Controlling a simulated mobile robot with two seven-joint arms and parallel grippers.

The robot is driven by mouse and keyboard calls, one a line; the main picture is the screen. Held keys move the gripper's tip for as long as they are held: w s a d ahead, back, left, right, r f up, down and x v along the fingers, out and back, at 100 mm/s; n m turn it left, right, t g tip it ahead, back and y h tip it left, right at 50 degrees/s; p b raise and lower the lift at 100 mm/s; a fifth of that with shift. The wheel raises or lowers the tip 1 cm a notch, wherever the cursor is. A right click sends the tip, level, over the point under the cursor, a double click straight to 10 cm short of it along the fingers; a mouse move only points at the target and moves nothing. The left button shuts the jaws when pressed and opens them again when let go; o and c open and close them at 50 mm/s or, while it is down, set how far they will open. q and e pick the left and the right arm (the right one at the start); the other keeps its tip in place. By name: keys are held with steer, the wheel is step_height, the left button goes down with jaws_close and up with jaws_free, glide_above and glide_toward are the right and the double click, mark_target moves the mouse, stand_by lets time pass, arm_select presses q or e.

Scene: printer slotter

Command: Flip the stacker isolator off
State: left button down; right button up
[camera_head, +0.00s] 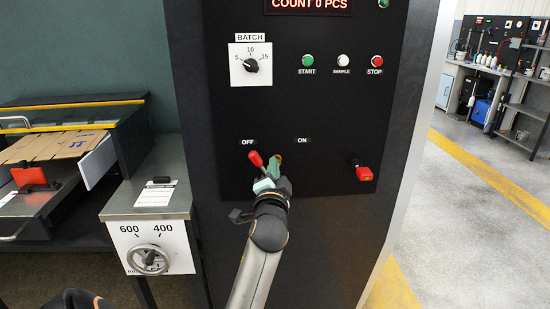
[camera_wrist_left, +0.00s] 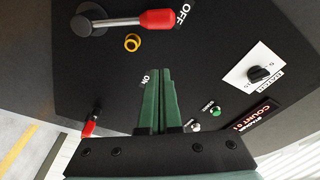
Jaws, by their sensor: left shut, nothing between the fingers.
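The isolator lever has a red grip (camera_head: 256,158) that leans up and left to the OFF label (camera_head: 248,142) on the black panel. In the left wrist view the red grip (camera_wrist_left: 158,21) lies by OFF, and its grey shaft (camera_wrist_left: 110,22) runs to a round grey pivot. The ON label (camera_head: 302,140) is to the right. My left gripper (camera_head: 275,166) is in front of the panel, just right of the red grip, and hides the pivot in the head view. Its green fingers (camera_wrist_left: 159,80) are together and empty, apart from the lever. My right gripper is out of view.
A yellow ring (camera_wrist_left: 132,42) is on the panel near the lever. A red fitting (camera_head: 363,173) juts out at the lower right. Above are the batch dial (camera_head: 250,65) and three buttons. A feeder with cardboard (camera_head: 62,145) stands left; open floor (camera_head: 480,190) lies right.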

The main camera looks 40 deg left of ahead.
arm_select(q)
steer(key=shift+v, duration=1.05)
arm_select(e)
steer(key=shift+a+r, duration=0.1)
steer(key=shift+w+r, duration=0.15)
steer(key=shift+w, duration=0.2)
arm_select(q)
steer(key=s+d+f+m+h+p, duration=0.25)
steer(key=d+f+h+p, duration=0.25)
steer(key=d+f+h, duration=0.9)
steer(key=s+d+f+n+g+h+p, duration=0.1)
steer(key=s+d+f+n+g+p, duration=0.2)
steer(key=s+d+f, duration=1.1)
steer(key=s+f+g, duration=0.1)
steer(key=s+f, duration=0.2)
steer(key=shift+s+d+f+g, duration=0.2)
steer(key=shift+s+f+g, duration=0.1)
steer(key=shift+s, duration=0.1)
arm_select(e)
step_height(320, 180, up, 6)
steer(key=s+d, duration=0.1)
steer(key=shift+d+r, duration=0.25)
